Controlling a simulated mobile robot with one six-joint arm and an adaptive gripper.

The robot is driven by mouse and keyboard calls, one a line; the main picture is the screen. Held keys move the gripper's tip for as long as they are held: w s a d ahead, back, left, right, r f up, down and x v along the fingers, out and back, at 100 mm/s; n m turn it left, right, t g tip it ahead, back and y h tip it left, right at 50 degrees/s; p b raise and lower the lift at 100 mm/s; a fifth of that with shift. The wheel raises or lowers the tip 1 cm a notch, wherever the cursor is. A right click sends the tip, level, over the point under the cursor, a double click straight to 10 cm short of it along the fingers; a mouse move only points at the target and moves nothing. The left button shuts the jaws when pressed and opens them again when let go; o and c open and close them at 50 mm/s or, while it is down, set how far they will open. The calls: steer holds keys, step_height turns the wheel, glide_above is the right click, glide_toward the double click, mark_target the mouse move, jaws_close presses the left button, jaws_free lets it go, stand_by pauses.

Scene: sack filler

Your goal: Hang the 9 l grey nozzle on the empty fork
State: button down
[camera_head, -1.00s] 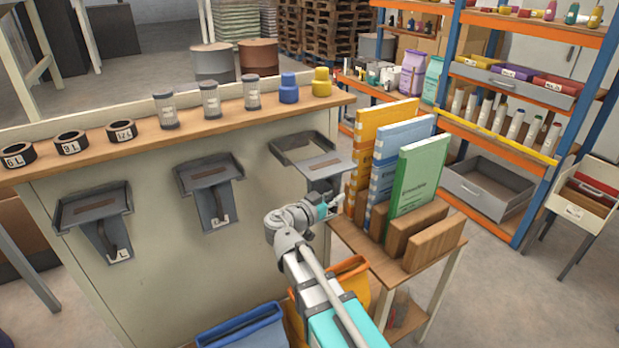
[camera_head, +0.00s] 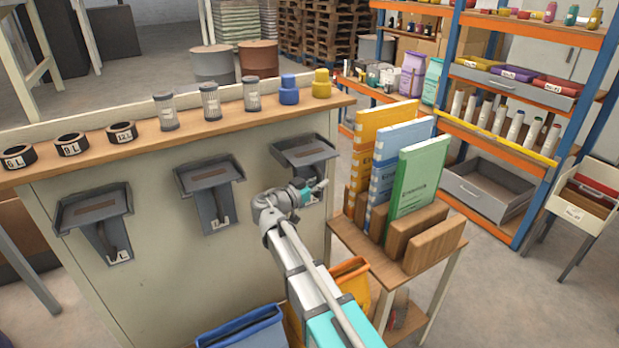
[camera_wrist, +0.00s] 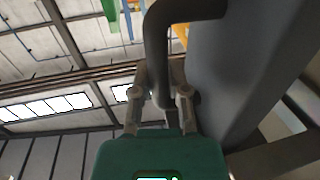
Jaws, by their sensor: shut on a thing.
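My gripper (camera_head: 313,190) is shut on the handle of a grey nozzle (camera_head: 303,150) at the right end of the pale panel. The nozzle's flat top is level with the right fork, which it largely covers. I cannot tell whether it rests on the fork or hangs just above it. Its label is hidden by my gripper. In the wrist view, my gripper (camera_wrist: 163,95) has its fingers on both sides of the curved dark handle, with the nozzle's grey body (camera_wrist: 235,60) to the right. Two similar nozzles hang at left (camera_head: 95,208) and middle (camera_head: 208,178).
A wooden ledge (camera_head: 190,132) above carries black rings, clear cylinders, and blue and yellow caps. A small table with upright sacks (camera_head: 418,180) and wooden blocks stands close on the right. Blue and orange bins (camera_head: 240,330) sit below.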

mark_target(311, 175)
steer(key=w+a, duration=0.1)
steer(key=w, duration=0.1)
steer(key=w+a, duration=0.1)
steer(key=shift+w+a, duration=0.2)
steer(key=shift+w, duration=0.15)
steer(key=shift+s+f+b, duration=0.1)
steer(key=shift+f+b, duration=0.2)
steer(key=shift+b, duration=0.05)
steer(key=shift+f, duration=0.1)
steer(key=c, duration=0.6)
jaws_free()
steer(key=shift+c, duration=0.2)
steer(key=shift+r, duration=0.2)
steer(key=v, duration=1.2)
steer(key=shift+d, duration=0.1)
